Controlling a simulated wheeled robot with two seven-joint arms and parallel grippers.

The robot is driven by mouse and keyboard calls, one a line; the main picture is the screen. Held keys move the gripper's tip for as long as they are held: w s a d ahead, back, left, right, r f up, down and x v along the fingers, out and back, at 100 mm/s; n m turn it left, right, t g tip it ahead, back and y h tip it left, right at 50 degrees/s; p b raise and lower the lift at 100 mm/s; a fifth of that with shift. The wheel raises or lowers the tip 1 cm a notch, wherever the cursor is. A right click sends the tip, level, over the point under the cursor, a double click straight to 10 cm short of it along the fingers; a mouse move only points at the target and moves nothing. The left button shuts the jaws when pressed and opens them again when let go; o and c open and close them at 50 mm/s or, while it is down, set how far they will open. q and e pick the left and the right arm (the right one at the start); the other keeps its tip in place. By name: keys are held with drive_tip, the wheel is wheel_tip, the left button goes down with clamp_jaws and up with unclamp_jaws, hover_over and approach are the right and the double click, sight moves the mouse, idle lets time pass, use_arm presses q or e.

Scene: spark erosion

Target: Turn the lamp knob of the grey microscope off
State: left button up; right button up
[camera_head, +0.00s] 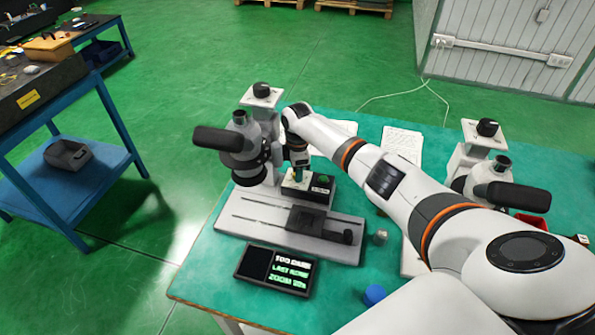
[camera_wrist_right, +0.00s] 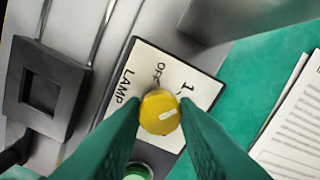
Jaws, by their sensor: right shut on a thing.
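The grey microscope (camera_head: 248,155) with black eyepiece stands at the left of the green-topped table. Its lamp box (camera_head: 320,189) is at the column's foot, partly hidden by my right arm. In the right wrist view the yellow lamp knob (camera_wrist_right: 158,108) sits on a white plate (camera_wrist_right: 150,68) marked LAMP, OFF and 1. Its white mark points to the right and slightly up, nearer the 1 than OFF. My right gripper (camera_wrist_right: 160,118) is shut on the knob, with a green finger on each side; it shows small in the head view (camera_head: 296,173). My left gripper is not in view.
A second microscope (camera_head: 480,165) stands at the right, partly behind my arm. A small display (camera_head: 276,270) lies before the grey one. A blue cap (camera_head: 374,294) and metal piece (camera_head: 380,237) lie nearby. A green button (camera_wrist_right: 138,171) is beside the knob. Papers (camera_head: 402,143) lie behind.

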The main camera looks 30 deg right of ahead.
drive_tip(key=shift+n, duration=1.2)
drive_tip(key=shift+r, duration=0.1)
drive_tip(key=o, duration=1)
wheel_tip(320, 180, up, 12)
drive_tip(key=b, duration=0.2)
